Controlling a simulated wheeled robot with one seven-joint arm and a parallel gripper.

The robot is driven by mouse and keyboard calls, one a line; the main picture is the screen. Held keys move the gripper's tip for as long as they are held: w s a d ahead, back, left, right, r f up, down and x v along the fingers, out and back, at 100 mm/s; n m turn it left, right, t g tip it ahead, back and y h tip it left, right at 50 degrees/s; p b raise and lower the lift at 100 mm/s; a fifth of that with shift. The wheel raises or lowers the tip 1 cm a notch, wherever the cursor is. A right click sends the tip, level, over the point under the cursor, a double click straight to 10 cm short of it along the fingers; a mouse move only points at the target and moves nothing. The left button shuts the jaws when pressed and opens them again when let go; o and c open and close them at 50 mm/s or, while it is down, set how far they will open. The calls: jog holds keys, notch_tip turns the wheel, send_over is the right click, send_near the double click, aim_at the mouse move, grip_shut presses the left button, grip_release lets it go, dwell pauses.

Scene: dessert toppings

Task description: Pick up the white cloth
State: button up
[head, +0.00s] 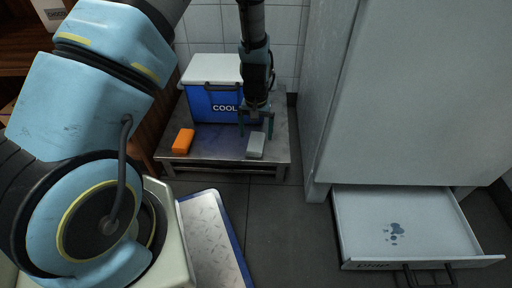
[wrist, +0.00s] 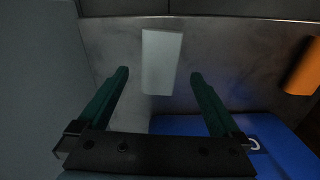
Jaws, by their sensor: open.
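The white cloth (head: 255,145) looks like a small pale folded block and lies on the low metal table, near its front right. My gripper (head: 255,131) hangs just above and behind it, pointing down, with its two dark green fingers apart and nothing between them. In the wrist view the white cloth (wrist: 161,62) lies ahead of the open gripper (wrist: 160,75), roughly centred between the fingertips. The exact gap in height between the fingertips and the cloth is hard to tell.
An orange block (head: 183,141) lies on the metal table (head: 219,150), left of the cloth. A blue cooler with a white lid (head: 208,104) stands behind my gripper. A tall grey cabinet (head: 420,90) stands to the right, with an open drawer (head: 450,215) below. Dark floor lies in front.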

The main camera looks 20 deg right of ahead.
aim_at(256, 141)
notch_tip(256, 141, down, 3)
jog(key=shift+f+b, duration=0.2)
jog(key=shift+b, duration=0.55)
jog(key=c, duration=1.4)
jog(key=shift+o, duration=0.2)
jog(key=shift+r, duration=0.1)
notch_tip(256, 141, up, 10)
jog(key=p, duration=0.5)
jog(key=o, duration=0.8)
jog(key=shift+s, duration=0.1)
jog(key=c, duration=0.7)
